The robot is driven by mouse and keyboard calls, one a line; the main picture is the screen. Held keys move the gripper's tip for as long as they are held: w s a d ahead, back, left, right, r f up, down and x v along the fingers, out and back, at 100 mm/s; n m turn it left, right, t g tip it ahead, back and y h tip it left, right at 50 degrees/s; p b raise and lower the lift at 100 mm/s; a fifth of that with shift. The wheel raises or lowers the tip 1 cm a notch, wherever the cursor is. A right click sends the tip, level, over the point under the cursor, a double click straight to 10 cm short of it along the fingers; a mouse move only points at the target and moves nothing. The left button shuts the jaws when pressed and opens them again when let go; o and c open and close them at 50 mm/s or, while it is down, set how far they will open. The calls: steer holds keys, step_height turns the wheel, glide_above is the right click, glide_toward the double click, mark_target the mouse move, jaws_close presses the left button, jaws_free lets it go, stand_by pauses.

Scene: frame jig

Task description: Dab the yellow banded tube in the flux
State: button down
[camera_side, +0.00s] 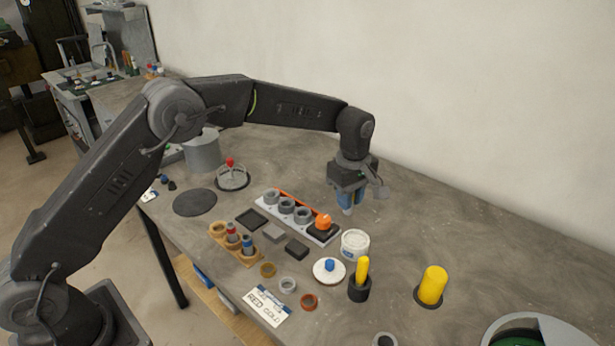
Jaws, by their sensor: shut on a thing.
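My gripper (347,205) points down over the table, above and behind the white pot. It is shut on a small light tube whose tip shows below the blue fingers. I take it for the yellow banded tube, but the fingers hide any band. A wooden rack (249,259) holds a red banded tube (232,234) and a blue banded tube (248,243); its left place looks empty. The white labelled pot (355,245), which seems to be the flux, stands open, apart from the tube. A white lid with a blue knob (329,269) lies in front of it.
A grey tray (322,239) with several rings and an orange-knobbed block lies left of the pot. A yellow-handled tool (362,272) stands in a black holder in front. A yellow cylinder (433,285) is at right. The table behind the pot is clear.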

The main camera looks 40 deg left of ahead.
steer(key=d, duration=0.3)
glide_above(356, 236)
steer(key=s+d, duration=0.1)
steer(key=s, duration=0.1)
steer(key=shift+s+d+f, duration=0.1)
steer(key=shift+f, duration=1.3)
steer(key=shift+s+d+f, duration=0.1)
steer(key=shift+f, duration=1.25)
steer(key=shift+f, duration=0.15)
steer(key=shift+f, duration=2.2)
step_height(356, 236, up, 6)
